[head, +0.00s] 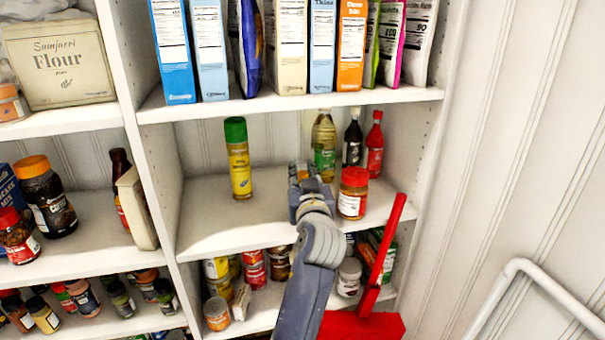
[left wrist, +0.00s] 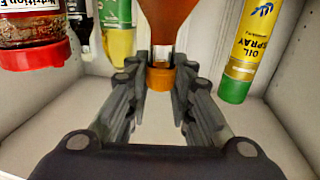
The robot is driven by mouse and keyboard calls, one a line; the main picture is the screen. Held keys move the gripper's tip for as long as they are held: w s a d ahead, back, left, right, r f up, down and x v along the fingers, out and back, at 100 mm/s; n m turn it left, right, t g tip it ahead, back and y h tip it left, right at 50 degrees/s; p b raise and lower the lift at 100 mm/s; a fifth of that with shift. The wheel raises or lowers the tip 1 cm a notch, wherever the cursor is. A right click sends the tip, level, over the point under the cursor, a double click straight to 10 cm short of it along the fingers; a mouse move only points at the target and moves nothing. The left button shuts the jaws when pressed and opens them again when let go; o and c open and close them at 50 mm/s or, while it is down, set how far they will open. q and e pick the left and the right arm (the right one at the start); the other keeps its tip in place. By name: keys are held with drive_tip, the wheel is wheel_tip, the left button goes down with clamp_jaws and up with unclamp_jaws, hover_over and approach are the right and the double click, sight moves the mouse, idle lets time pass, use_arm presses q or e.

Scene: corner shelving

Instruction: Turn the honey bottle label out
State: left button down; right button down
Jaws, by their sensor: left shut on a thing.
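The honey bottle, amber with an orange cap (left wrist: 159,78), is between the fingers of my left gripper (left wrist: 160,88) in the left wrist view, which is upside down. Its amber body (left wrist: 168,22) shows no readable label on the side facing that camera. In the head view my left gripper (head: 303,186) reaches into the middle shelf (head: 225,230) and hides most of the bottle. My left gripper is shut on the bottle near its cap. My right gripper is not in view.
On the same shelf, a yellow oil spray can (head: 239,165) stands left, a red-lidded jar (head: 353,195) close right, and an oil bottle (head: 324,145) and two sauce bottles behind. Boxes fill the shelf above. A red object with a tall bar (head: 365,320) stands in front, lower right.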

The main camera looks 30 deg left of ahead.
use_arm(q)
drive_tip(key=shift+f+m+t+h+p, duration=0.25)
drive_tip(key=shift+m+t+h+p, duration=0.3)
drive_tip(key=shift+h+p, duration=0.4)
drive_tip(key=shift+d+m+h+p, duration=0.1)
drive_tip(key=shift+m+h+p, duration=0.2)
drive_tip(key=shift+p, duration=0.2)
drive_tip(key=shift+f, duration=0.15)
drive_tip(key=shift+m+t+h+p, duration=0.55)
drive_tip(key=shift+h+p, duration=0.1)
drive_tip(key=shift+p, duration=0.2)
drive_tip(key=shift+m+t+h+p, duration=0.3)
drive_tip(key=shift+m+h+p, duration=0.1)
drive_tip(key=shift+h+p, duration=0.15)
